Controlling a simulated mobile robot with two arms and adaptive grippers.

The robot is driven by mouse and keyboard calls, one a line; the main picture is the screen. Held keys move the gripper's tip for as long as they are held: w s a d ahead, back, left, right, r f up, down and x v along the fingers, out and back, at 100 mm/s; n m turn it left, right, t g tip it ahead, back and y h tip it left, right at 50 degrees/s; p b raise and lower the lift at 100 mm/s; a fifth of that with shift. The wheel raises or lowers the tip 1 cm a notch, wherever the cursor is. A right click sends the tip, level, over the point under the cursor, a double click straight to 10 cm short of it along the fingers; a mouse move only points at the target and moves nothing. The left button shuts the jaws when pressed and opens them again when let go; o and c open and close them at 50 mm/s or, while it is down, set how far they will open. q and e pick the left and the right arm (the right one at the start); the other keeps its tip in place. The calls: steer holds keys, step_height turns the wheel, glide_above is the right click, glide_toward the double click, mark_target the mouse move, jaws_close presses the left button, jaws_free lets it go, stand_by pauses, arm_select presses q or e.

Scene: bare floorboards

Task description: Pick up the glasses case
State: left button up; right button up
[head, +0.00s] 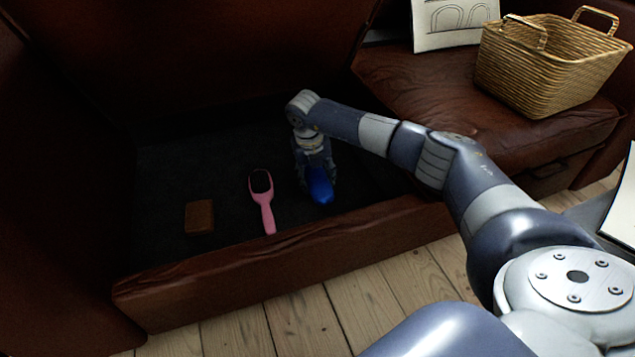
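A glossy blue object, which looks like the glasses case (320,188), is inside the dark storage compartment of the brown leather sofa, right of the middle of its floor. My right gripper (317,180) points down over it, with the fingers on both sides of its upper part. The gripper hides part of the case. I cannot tell whether the fingers press on it or whether it is lifted off the floor. My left gripper is not in view.
A pink hairbrush (264,203) and a small brown block-like item (199,217) lie left of the case. The compartment's leather front wall (290,246) and raised lid (210,50) bound the space. A wicker basket (545,70) stands on the seat at right.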

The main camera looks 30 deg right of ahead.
steer(key=shift+c, duration=1)
